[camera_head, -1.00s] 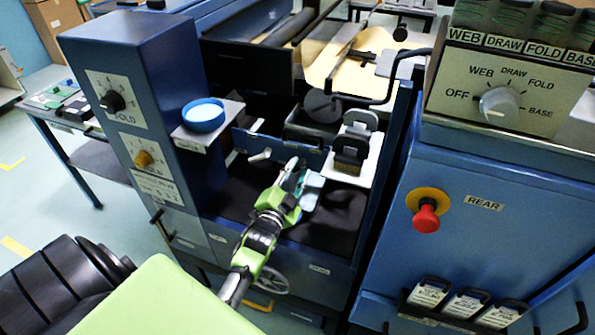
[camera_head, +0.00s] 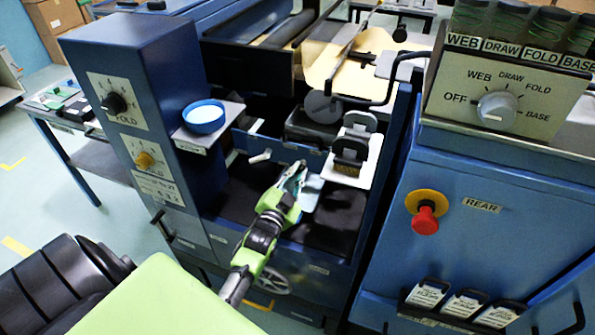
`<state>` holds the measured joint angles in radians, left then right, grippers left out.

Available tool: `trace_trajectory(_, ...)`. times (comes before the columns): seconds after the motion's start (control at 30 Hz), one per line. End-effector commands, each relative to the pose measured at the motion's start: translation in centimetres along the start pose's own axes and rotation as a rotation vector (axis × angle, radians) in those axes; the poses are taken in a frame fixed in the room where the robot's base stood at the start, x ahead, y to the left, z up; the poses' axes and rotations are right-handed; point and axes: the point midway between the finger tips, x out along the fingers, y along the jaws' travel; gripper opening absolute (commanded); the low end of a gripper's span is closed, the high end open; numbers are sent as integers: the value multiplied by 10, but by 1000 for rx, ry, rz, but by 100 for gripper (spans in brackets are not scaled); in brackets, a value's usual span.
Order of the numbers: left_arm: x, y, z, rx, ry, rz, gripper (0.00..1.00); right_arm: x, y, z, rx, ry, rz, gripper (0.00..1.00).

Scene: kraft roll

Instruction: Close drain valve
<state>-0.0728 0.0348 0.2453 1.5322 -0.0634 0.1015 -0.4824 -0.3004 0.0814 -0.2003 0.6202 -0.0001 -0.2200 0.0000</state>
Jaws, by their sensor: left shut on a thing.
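My left gripper (camera_head: 293,177) reaches in from the lower left to the front of the blue cross panel (camera_head: 283,149) inside the machine. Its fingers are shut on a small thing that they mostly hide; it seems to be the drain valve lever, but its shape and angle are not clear. A short silver lever (camera_head: 261,157) sticks out of the same panel, just left of the fingertips and apart from them. A pale blue piece (camera_head: 313,188) lies just right of the fingers. My right gripper is not in view.
A blue bowl (camera_head: 204,116) sits on a grey shelf at the left column (camera_head: 180,60). Black-handled blocks (camera_head: 350,152) stand to the right of the gripper. The control cabinet (camera_head: 500,200) with a red stop button (camera_head: 425,219) closes off the right side.

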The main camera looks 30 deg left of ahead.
Motion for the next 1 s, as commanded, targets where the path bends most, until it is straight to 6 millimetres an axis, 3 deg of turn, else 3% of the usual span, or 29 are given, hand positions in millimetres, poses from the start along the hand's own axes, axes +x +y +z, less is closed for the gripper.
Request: trace_trajectory(1.0, 0, 0, 0, -956, -2, 1, 0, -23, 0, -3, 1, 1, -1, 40)
